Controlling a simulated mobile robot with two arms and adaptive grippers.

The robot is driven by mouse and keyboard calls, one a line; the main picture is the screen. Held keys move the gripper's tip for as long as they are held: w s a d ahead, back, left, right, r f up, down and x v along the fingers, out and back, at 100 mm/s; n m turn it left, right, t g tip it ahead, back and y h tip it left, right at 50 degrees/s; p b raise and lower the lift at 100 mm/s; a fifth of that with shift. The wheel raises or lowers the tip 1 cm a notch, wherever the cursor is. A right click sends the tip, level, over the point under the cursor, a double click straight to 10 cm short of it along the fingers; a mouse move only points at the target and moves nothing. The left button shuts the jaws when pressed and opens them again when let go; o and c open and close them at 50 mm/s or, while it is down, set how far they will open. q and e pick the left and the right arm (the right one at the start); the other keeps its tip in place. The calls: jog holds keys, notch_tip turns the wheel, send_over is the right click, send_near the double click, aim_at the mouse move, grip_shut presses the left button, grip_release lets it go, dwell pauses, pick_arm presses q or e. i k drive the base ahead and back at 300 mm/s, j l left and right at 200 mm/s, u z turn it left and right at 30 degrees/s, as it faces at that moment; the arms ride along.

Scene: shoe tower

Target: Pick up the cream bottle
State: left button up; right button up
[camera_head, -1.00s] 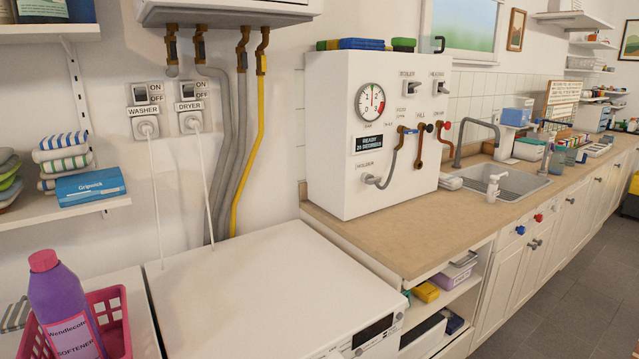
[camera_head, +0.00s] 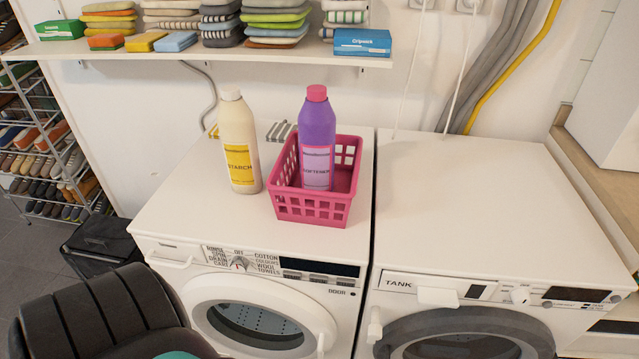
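The cream bottle (camera_head: 240,143) stands upright on top of the left washing machine (camera_head: 187,208). It has a pale cap and a yellow label reading STARCH. It is just left of a pink basket (camera_head: 312,207). A purple bottle (camera_head: 317,134) with a pink cap stands in that basket. Neither of my grippers is in view.
A second white machine (camera_head: 480,205) stands to the right with a clear top. A wall shelf (camera_head: 220,52) with folded cloths and boxes hangs above. A shoe rack (camera_head: 50,150) is at the left. A dark padded object (camera_head: 105,315) is at the lower left.

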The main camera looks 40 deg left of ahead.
aim_at(234, 118)
jog(key=u, duration=1.85)
jog(key=j, duration=0.15)
